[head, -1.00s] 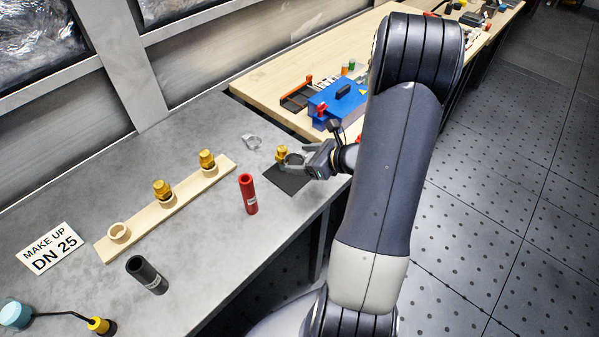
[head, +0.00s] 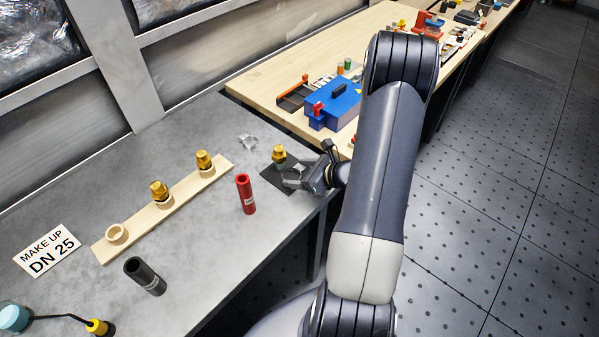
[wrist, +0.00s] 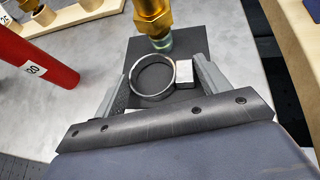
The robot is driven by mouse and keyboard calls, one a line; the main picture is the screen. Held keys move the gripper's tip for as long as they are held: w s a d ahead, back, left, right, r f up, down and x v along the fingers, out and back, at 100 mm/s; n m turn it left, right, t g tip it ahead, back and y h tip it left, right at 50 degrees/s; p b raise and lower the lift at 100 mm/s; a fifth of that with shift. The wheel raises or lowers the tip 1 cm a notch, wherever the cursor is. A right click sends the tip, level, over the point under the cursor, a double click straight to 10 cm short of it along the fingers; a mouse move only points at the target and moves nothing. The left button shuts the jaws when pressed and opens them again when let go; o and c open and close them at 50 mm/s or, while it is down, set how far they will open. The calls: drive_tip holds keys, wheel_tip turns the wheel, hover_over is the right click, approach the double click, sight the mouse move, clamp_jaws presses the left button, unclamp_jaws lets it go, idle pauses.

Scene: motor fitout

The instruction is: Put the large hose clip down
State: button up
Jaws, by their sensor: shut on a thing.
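My gripper (head: 297,178) is low over the dark mat (head: 270,177) at the right end of the grey bench. It is shut on the large hose clip, a metal ring with a square screw block (wrist: 185,75). In the wrist view my gripper (wrist: 163,78) has one finger against the ring's left side and one against the block on the right. The ring lies flat, over the mat. I cannot tell whether it touches the mat. A brass fitting (head: 279,154) stands upright on the mat just beyond the clip, also in the wrist view (wrist: 152,18).
A second metal clip (head: 247,142) lies behind the mat. A red hose (head: 245,194) stands left of it, near a wooden rack (head: 181,200) with brass fittings. A black hose piece (head: 145,276) is front left. A blue box (head: 333,103) sits on the wooden bench.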

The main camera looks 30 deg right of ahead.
drive_tip(key=shift+f, duration=0.2)
drive_tip(key=o, duration=1)
drive_tip(key=shift+r, duration=0.1)
drive_tip(key=shift+c, duration=0.2)
drive_tip(key=shift+r, duration=0.15)
drive_tip(key=shift+s+d+r, duration=0.15)
drive_tip(key=v, duration=1.1)
drive_tip(key=shift+s+b, duration=0.3)
drive_tip(key=shift+d, duration=0.1)
drive_tip(key=p+x, duration=0.1)
drive_tip(key=x, duration=1)
drive_tip(key=shift+w+a, duration=0.25)
drive_tip(key=shift+w, duration=0.05)
drive_tip(key=shift+w+f, duration=0.2)
drive_tip(key=shift+f, duration=0.05)
drive_tip(key=shift+r, duration=0.8)
